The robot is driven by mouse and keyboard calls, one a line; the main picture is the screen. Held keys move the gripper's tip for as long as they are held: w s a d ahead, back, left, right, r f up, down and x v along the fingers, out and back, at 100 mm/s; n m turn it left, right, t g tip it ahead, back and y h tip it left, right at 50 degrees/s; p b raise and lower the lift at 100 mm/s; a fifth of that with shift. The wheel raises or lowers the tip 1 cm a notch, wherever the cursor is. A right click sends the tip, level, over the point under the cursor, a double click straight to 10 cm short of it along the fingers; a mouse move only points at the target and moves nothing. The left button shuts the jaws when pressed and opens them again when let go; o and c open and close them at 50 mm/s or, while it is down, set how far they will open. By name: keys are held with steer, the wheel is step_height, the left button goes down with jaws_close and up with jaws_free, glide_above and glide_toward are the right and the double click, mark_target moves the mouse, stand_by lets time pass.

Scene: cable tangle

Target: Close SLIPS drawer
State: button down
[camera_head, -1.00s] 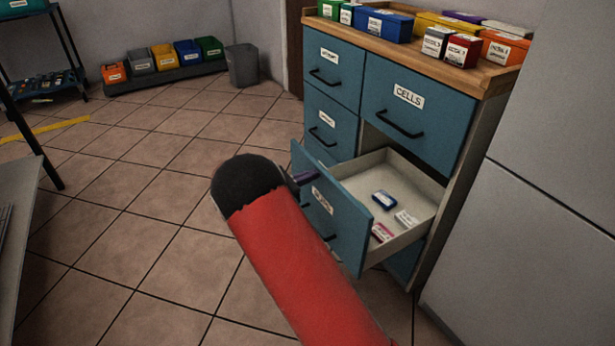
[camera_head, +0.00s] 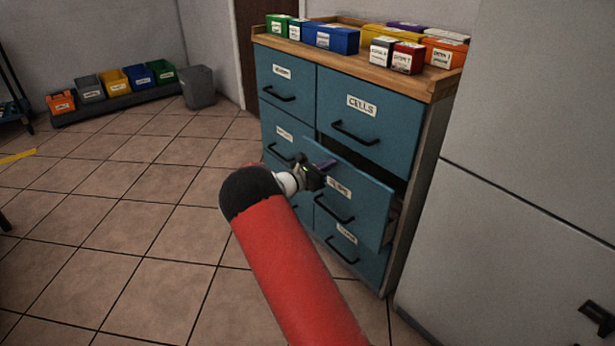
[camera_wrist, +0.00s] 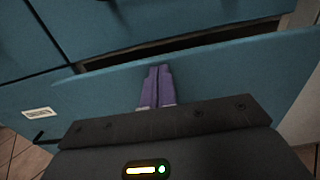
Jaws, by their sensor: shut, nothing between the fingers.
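The SLIPS drawer (camera_head: 372,210) is the blue drawer below the CELLS drawer, in the right column of the cabinet. It stands a little open, with a dark gap above its front and its right side showing. Its label is small and hard to read. My gripper (camera_head: 326,165) is shut and empty, with its purple fingers at the upper left part of the drawer front. In the wrist view, the shut fingers (camera_wrist: 157,87) point at the drawer front (camera_wrist: 225,80) just below its top edge. I cannot tell for sure whether they touch it. The drawer's inside is hidden.
The CELLS drawer (camera_head: 366,125) above and the drawer below (camera_head: 345,250) look shut. Boxes (camera_head: 330,38) stand on the wooden cabinet top (camera_head: 360,68). A pale wall-like panel (camera_head: 510,210) stands close on the right. The tiled floor (camera_head: 120,220) on the left is clear.

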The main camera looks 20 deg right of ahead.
mark_target(342, 159)
steer(key=x, duration=0.6)
steer(key=shift+f+b, duration=0.1)
steer(key=shift+b, duration=0.2)
steer(key=shift+w+d, duration=0.15)
steer(key=shift+d, duration=0.3)
steer(key=shift+r, duration=0.35)
